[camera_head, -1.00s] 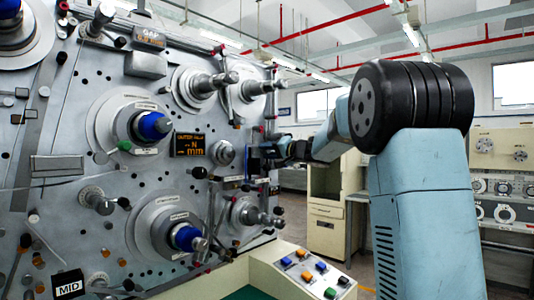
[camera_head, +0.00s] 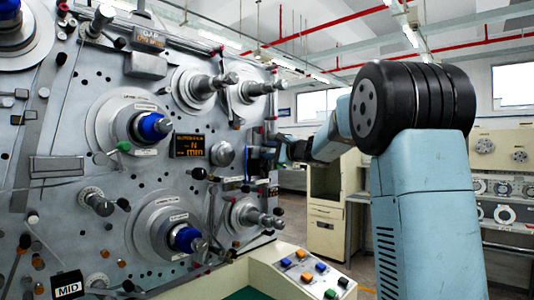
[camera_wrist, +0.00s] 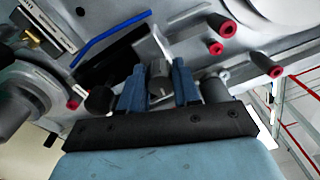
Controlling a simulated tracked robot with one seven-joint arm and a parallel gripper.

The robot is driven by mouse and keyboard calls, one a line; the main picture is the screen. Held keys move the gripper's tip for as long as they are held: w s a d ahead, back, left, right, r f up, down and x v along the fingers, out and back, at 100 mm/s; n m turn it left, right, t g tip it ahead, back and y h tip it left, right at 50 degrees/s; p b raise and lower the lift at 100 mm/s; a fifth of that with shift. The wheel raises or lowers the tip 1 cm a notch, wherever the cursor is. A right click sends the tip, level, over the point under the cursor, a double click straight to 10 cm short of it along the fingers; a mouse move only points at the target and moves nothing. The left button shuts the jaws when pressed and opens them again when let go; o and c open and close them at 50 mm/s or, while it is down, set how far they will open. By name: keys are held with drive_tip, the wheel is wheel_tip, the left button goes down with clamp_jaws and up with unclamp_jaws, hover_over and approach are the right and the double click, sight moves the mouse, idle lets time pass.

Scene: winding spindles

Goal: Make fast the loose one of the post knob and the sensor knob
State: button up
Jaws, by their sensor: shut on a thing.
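In the wrist view my gripper (camera_wrist: 159,88) has its two blue fingers on either side of a small grey knob (camera_wrist: 158,76), shut on it. A light grey angled plate (camera_wrist: 150,45) stands right behind this knob. I cannot tell whether it is the post knob or the sensor knob; no label on it is readable. A dark round knob (camera_wrist: 98,100) lies to the left of the fingers, and a grey cylinder (camera_wrist: 215,88) is close on the right. In the head view my gripper (camera_head: 278,151) is at the right edge of the machine panel, small and partly hidden.
The upright grey panel (camera_head: 75,130) carries several spindles with blue hubs (camera_head: 155,126). Red-tipped pegs (camera_wrist: 226,29) and a blue rod (camera_wrist: 110,37) surround the gripper in the wrist view. A button console (camera_head: 300,272) stands below; open floor lies to the right.

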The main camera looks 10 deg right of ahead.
drive_tip(key=m, duration=0.4)
drive_tip(key=shift+f+m, duration=0.3)
idle(0.4)
drive_tip(key=shift+a, duration=0.1)
drive_tip(key=o, duration=1.1)
drive_tip(key=shift+r, duration=0.1)
drive_tip(key=shift+c, duration=0.2)
drive_tip(key=shift+r, duration=0.1)
drive_tip(key=shift+s+d, duration=0.45)
drive_tip(key=v, duration=1.2)
drive_tip(key=shift+s, duration=0.25)
